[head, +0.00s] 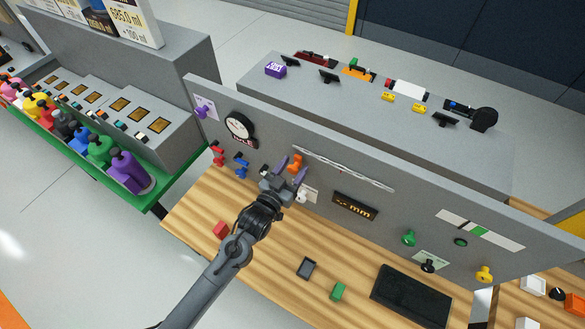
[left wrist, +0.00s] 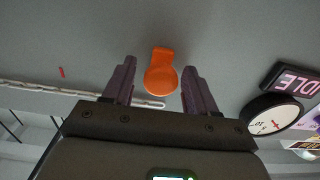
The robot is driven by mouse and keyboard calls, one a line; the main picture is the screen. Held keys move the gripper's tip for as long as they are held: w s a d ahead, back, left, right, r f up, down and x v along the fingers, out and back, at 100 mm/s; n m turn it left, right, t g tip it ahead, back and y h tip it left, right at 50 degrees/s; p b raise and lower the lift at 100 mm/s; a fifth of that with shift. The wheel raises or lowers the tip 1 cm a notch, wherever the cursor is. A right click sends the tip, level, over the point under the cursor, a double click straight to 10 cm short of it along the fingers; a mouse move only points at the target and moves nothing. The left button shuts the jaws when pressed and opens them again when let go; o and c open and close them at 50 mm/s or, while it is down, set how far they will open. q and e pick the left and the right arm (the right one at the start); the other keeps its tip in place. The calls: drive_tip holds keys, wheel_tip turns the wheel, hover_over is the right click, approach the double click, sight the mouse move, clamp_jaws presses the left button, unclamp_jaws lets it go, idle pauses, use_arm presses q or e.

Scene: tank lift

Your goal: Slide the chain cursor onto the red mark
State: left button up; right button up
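The chain cursor looks to be the orange piece (head: 296,162) on the upright grey panel, at the left end of a pale chain-like strip (head: 345,169). In the left wrist view the orange piece (left wrist: 161,72) has a rounded knob end, and the strip (left wrist: 50,91) runs off to the left. A small red mark (left wrist: 61,72) shows on the panel beside the strip; I cannot make it out in the head view. My left gripper (head: 292,168) is open, its purple fingers on either side of the orange piece, with gaps showing on both sides.
The panel carries a round dial (head: 240,127), a dark "mm" display (head: 355,206), red and blue handles at left, and green and yellow knobs at right. Below, the wooden table holds a red block (head: 221,230), a green block (head: 338,291) and a dark tray (head: 410,295).

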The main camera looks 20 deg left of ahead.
use_arm(q)
clamp_jaws()
drive_tip(key=d, duration=0.4)
drive_tip(key=s+d, duration=0.1)
drive_tip(key=d, duration=0.3)
drive_tip(key=s+d+p, duration=0.1)
drive_tip(key=d, duration=0.3)
drive_tip(key=shift+d, duration=0.35)
unclamp_jaws()
drive_tip(key=shift+a, duration=0.1)
approach(340, 178)
drive_tip(key=shift+s+a+f+b, duration=0.1)
drive_tip(key=shift+s+a+b, duration=0.15)
drive_tip(key=shift+s, duration=0.95)
drive_tip(key=shift+s+a+f+b, duration=0.1)
drive_tip(key=shift+s+a+b, duration=0.1)
drive_tip(key=shift+s, duration=0.95)
drive_tip(key=shift+r, duration=0.1)
